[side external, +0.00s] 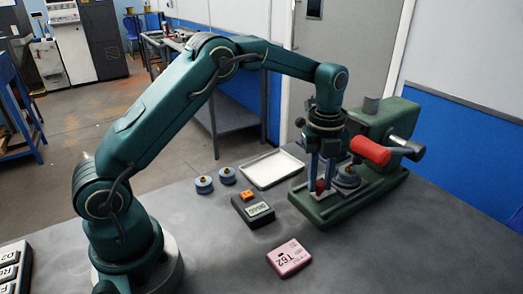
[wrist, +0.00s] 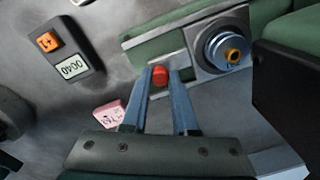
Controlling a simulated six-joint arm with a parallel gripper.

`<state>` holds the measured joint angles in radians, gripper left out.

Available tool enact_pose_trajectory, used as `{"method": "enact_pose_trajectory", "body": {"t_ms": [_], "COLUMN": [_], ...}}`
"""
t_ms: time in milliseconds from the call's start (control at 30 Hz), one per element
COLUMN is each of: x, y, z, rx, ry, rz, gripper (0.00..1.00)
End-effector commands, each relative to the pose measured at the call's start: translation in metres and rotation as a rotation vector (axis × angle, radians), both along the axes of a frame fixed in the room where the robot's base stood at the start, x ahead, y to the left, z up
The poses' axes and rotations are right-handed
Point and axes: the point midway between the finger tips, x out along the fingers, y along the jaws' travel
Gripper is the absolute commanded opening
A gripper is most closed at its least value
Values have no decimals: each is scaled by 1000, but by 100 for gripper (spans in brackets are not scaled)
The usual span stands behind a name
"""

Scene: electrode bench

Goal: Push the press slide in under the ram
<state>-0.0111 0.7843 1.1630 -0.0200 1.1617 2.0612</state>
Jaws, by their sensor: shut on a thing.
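The green press (side external: 385,130) stands on the right of the bench, with a red lever grip (side external: 370,151). Its pale metal slide (wrist: 188,52) lies on the green base (wrist: 160,48) and carries a round grey holder with a brass centre (wrist: 232,54); the holder also shows in the side view (side external: 347,178). My gripper (wrist: 161,79) points down at the slide's outer end, shut on the red knob (wrist: 160,75). In the side view my gripper (side external: 320,184) hides part of the slide and press. I cannot make out the ram clearly.
Two small blue-grey round parts (side external: 204,185) (side external: 228,175) and a white tray (side external: 271,168) sit left of the press. A black timer (side external: 254,210) with an orange button and a pink box (side external: 289,258) lie in front.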

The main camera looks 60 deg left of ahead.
Motion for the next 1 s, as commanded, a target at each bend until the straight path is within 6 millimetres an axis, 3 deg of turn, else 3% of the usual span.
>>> {"method": "enact_pose_trajectory", "body": {"t_ms": [333, 1000], "x": [3, 37], "y": [0, 0], "z": [1, 1], "rx": [-1, 1], "ry": [-4, -8], "rz": [1, 2], "gripper": [0, 0]}}
